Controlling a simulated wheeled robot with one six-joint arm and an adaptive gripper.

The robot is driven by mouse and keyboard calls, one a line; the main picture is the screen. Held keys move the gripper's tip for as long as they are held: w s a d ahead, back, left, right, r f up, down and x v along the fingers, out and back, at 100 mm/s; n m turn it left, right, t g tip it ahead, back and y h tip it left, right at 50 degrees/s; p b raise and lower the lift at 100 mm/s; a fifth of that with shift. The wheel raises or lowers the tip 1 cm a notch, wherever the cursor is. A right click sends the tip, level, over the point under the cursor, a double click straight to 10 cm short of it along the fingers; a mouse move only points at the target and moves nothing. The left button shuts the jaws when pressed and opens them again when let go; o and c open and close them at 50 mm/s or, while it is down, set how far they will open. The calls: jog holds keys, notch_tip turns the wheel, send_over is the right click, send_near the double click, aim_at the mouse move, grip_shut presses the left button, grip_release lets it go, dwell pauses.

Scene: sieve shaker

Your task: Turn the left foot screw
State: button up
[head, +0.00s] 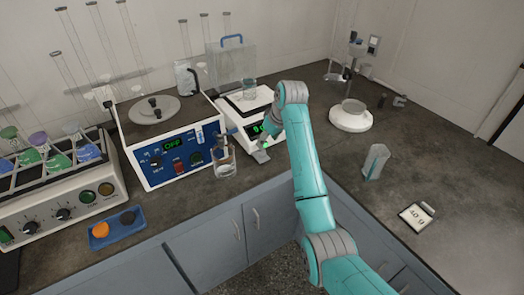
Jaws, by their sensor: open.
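A white balance (248,104) with a green-lit display (258,129) stands on the dark bench, right of a blue control box. A glass beaker (249,89) is on its pan. My turquoise arm reaches up from the lower right, and its wrist covers the balance's right side. My gripper (261,156) shows small and grey, low at the balance's front edge, and is open. The left foot screw cannot be made out; the balance's front lower edge is partly hidden by my gripper. I cannot tell whether the gripper touches the screw.
The blue control box (160,160) and a glass bottle (223,160) stand close on the left. A clear case (231,62) stands behind. A white round-based stand (350,118), a glass vessel (375,160) and a small display device (416,217) are on the right. The bench between them is free.

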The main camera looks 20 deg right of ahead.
aim_at(262, 151)
jog(key=x, duration=0.8)
jog(key=shift+s, duration=0.1)
grip_shut()
jog(key=shift+d, duration=0.1)
